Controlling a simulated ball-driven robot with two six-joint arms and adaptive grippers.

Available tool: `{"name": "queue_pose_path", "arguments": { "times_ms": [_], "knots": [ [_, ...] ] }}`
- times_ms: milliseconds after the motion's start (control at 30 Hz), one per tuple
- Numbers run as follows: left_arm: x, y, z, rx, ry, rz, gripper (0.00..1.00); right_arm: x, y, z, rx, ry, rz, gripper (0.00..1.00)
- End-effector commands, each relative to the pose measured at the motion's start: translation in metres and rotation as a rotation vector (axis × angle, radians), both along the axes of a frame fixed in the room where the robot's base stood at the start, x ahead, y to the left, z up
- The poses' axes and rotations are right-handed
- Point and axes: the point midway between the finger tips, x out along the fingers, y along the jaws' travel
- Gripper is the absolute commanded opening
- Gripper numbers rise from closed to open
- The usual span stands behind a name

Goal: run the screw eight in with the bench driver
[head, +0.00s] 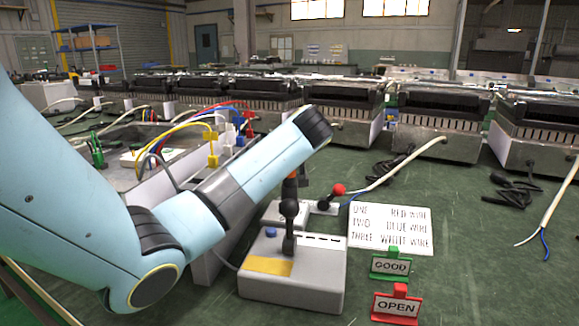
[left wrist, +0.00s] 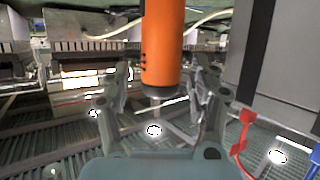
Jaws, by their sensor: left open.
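My left gripper (left wrist: 163,72) is open in the left wrist view, with one finger on each side of an orange cylindrical tool body (left wrist: 163,42), likely the bench driver. The cylinder comes down from the top of the picture and ends in a grey nose. I cannot tell whether the fingers touch it. I cannot make out screw eight. My right gripper is not in view.
A grey box with a black lever (head: 289,240) stands in front, beside a wire list card (head: 391,230) and GOOD (head: 391,265) and OPEN (head: 397,307) signs. Several heater units (head: 437,122) line the back. Loose cables lie right. In the wrist view a red clip (left wrist: 243,130) is at right.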

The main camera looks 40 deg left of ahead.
Motion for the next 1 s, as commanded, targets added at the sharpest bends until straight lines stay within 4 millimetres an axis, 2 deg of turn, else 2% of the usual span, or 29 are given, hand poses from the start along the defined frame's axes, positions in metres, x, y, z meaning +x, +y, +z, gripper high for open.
{"name": "queue_pose_path", "arguments": {
  "times_ms": [133,567,1000],
  "knots": [
    [-0.0001,-0.0002,0.0007,0.000,0.000,0.000,0.58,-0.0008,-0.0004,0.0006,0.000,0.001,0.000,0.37],
    [-0.0004,-0.0005,0.0004,0.001,0.001,0.000,0.02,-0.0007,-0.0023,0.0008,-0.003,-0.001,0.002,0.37],
    [0.0000,-0.0005,0.0019,0.001,-0.002,-0.001,0.00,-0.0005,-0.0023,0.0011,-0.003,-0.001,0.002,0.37]
  ]
}}
